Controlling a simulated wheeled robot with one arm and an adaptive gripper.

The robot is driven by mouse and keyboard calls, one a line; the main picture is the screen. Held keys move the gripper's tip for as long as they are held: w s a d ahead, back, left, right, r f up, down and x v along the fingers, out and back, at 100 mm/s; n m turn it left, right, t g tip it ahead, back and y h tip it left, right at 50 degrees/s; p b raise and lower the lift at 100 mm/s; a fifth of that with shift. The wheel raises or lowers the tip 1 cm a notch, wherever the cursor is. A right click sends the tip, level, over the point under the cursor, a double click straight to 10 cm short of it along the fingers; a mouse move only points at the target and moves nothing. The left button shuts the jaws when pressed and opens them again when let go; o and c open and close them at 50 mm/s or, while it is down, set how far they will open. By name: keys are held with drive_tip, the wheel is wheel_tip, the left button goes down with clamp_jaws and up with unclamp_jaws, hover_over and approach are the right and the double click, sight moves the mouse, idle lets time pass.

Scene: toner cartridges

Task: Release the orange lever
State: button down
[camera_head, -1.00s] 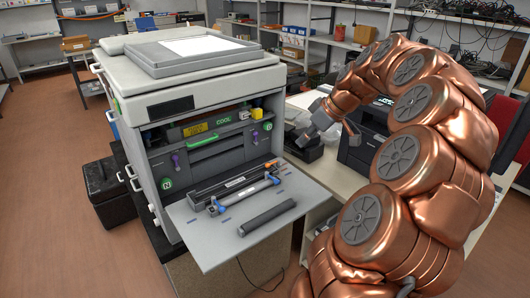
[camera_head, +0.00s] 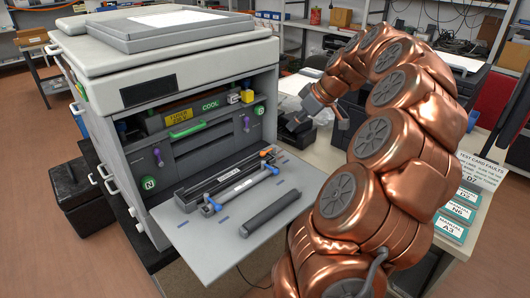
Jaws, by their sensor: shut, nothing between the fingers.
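The orange lever (camera_head: 266,153) is a small orange piece at the far right end of a dark toner cartridge unit (camera_head: 220,182). The unit lies on the printer's lowered front door (camera_head: 225,248). A grey bar with blue ends (camera_head: 241,186) lies along the unit's front, and a plain dark roller (camera_head: 270,211) lies apart from it, nearer the door's front edge. My gripper (camera_head: 298,122) is shut and empty. It is right of the printer opening, above and to the right of the orange lever, and apart from it. Its fingertips are small and dark in this view.
The open printer bay holds a green handle (camera_head: 187,130), purple levers (camera_head: 159,157) and a yellow block (camera_head: 247,97). A table (camera_head: 325,156) with dark equipment stands on the right. Manuals (camera_head: 452,228) lie at far right. A black bin (camera_head: 82,197) stands on the floor at left.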

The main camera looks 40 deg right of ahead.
drive_tip(key=shift+w+a, duration=0.1)
drive_tip(key=shift+w, duration=0.05)
drive_tip(key=shift+f, duration=0.1)
drive_tip(key=p, duration=0.4)
approach(264, 153)
drive_tip(key=x, duration=0.7)
drive_tip(key=shift+w+f, duration=0.1)
